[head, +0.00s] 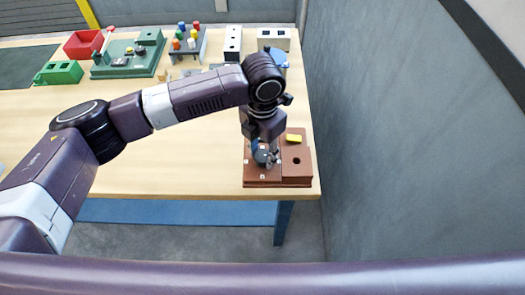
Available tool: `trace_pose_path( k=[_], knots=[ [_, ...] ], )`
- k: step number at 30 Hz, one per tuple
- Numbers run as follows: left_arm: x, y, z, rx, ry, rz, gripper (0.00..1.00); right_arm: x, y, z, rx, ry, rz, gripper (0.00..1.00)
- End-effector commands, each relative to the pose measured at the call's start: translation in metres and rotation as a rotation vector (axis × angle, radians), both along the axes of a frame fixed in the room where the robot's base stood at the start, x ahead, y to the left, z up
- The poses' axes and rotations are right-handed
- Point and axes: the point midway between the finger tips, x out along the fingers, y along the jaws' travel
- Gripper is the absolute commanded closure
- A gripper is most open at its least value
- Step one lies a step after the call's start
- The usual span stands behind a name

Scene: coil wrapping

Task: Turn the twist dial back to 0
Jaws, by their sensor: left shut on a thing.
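A brown board (256,181) lies at the table's front right corner. It has a raised block with a dark round hole (296,161) and a yellow piece (293,138). My left gripper (268,163) reaches down from above onto the left part of this board. Its fingers are shut on the twist dial, which they and the wrist mostly hide. The dial's mark and the 0 are too small or hidden to read. My right gripper is out of view.
At the back stand a red bin (84,45), a green bin (60,73), a green board (122,70), a rack with coloured pegs (187,50) and white blocks (233,38). A grey wall (400,150) rises close on the right.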

Motion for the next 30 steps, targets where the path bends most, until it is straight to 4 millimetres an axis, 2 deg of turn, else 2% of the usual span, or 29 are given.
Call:
trace_pose_path(
  k=[8, 30],
  knots=[
    [0.000, -0.001, 0.004, -0.001, 0.001, 0.161, 0.91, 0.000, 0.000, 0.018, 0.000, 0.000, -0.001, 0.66],
    [0.001, -0.001, 0.005, -0.001, 0.000, 0.859, 0.91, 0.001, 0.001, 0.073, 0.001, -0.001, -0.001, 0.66]
  ],
)
